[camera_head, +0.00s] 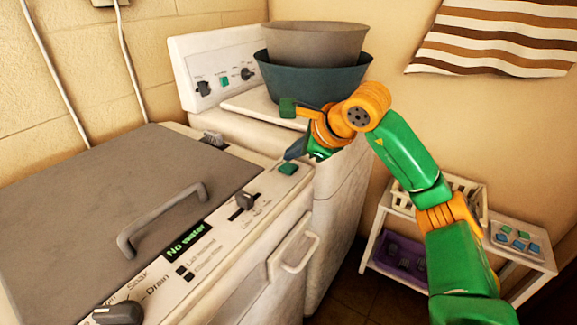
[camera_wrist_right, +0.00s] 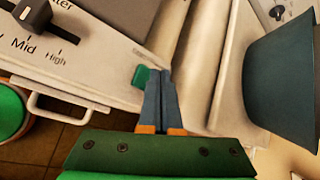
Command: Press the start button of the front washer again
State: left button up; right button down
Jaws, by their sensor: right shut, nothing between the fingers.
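The front washer (camera_head: 235,260) has a grey lid and a control strip along its edge. Its green start button (camera_head: 288,169) sits at the far end of that strip; it also shows in the right wrist view (camera_wrist_right: 140,76). The display (camera_head: 187,241) reads "No water". My right gripper (camera_head: 288,155) is shut and empty, its fingertips just beyond the button in the head view. In the right wrist view the fingertips (camera_wrist_right: 160,72) are immediately right of the button. I cannot tell whether they touch it. My left gripper is not in view.
A slider (camera_head: 245,201) and a dark knob (camera_head: 118,313) share the strip. Behind stands a second washer (camera_head: 215,50) with a teal basin (camera_head: 305,82) and a grey basin (camera_head: 315,42) on top, close to my right wrist. A white shelf (camera_head: 378,228) stands right.

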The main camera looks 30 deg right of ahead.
aim_at(293, 168)
jog(key=shift+f, duration=0.15)
dwell(0.7)
jog(key=shift+f+b, duration=0.25)
jog(key=shift+b, duration=0.05)
jog(key=shift+f+b, duration=0.4)
jog(key=shift+f, duration=0.1)
dwell(0.5)
jog(key=shift+r, duration=0.1)
dwell(0.6)
jog(key=shift+r+p, duration=0.8)
jog(key=shift+p, duration=0.15)
jog(key=shift+r, duration=0.1)
notch_tip(293, 168, up, 5)
jog(key=p, duration=0.5)
